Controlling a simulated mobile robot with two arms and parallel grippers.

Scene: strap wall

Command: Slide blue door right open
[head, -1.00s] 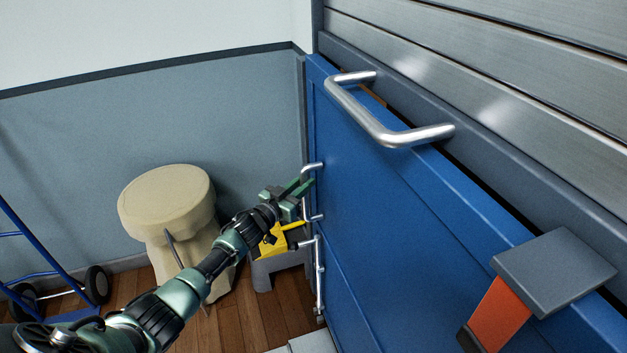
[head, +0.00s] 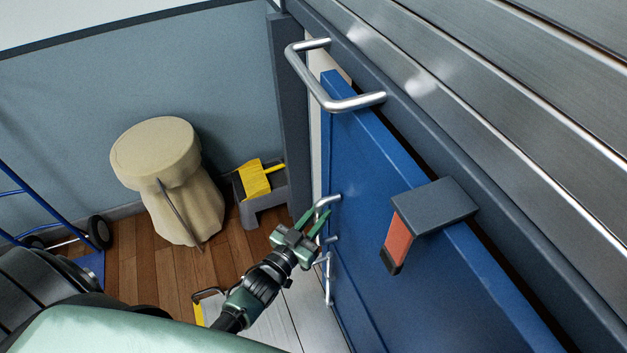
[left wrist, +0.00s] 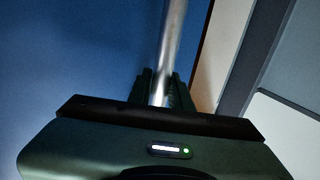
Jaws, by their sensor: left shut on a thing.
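The blue door (head: 375,180) stands on the right of the head view, its left edge apart from the dark grey frame post (head: 289,110), with a pale strip between them. A silver bar handle (head: 327,202) sits near that edge. My left gripper (head: 319,219) is at this handle, its green fingers shut on it. In the left wrist view the handle bar (left wrist: 172,45) runs up from between the fingers (left wrist: 163,88), with the blue door (left wrist: 75,50) on the left. The fingertips' contact is partly hidden. My right gripper is not in view.
A large silver handle (head: 330,100) juts out at the top. A grey-and-orange bracket (head: 435,205) sticks out by the door's top. A beige stool (head: 165,170), a grey step (head: 262,208) with a yellow item (head: 261,179) and a blue cart (head: 35,205) stand left on wood floor.

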